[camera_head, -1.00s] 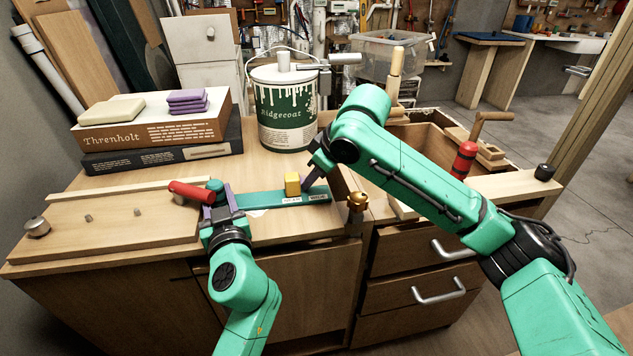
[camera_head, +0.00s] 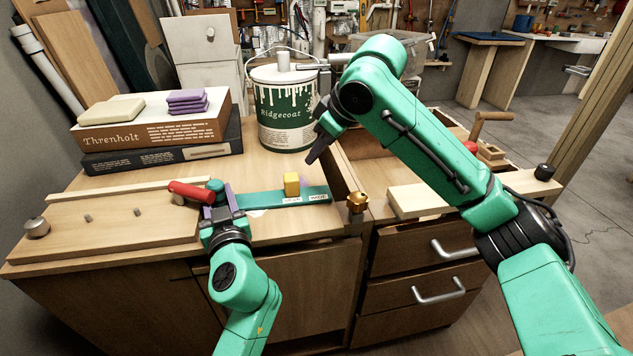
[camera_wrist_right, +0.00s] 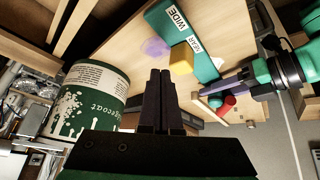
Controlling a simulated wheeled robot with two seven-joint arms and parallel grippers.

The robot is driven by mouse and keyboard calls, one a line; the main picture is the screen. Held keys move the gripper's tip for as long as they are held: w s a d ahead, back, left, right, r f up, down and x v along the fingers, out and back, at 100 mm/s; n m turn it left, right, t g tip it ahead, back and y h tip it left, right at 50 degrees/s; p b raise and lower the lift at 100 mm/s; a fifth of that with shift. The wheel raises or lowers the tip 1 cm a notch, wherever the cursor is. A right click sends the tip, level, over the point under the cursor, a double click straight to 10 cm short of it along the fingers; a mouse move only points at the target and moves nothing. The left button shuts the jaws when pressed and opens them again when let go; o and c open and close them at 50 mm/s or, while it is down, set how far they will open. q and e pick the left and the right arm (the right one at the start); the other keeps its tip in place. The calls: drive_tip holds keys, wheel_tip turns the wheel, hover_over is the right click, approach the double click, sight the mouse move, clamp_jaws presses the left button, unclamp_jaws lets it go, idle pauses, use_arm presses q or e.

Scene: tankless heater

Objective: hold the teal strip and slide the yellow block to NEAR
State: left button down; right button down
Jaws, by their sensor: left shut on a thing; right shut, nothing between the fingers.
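The teal strip (camera_head: 258,200) lies flat on the workbench, with NEAR and WIDE labels towards its right end. The yellow block (camera_head: 291,184) stands upright on the strip, right behind the NEAR label; in the right wrist view the block (camera_wrist_right: 181,58) is beside NEAR, apart from WIDE. My left gripper (camera_head: 220,197) is shut on the strip's left end. My right gripper (camera_head: 311,158) is shut and empty, raised behind and right of the block, with a gap between them. Its closed fingers (camera_wrist_right: 160,80) point towards the block in the wrist view.
A green-and-white paint can (camera_head: 285,108) stands behind the strip. Two stacked books (camera_head: 150,132) are at the back left. A red-handled tool (camera_head: 190,192) lies beside my left gripper. A brass knob (camera_head: 357,202) sits at the strip's right. An open wooden drawer box is further right.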

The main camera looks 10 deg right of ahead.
idle(0.4)
use_arm(q)
drive_tip(key=shift+c, duration=2)
unclamp_jaws()
drive_tip(key=v, duration=1.2)
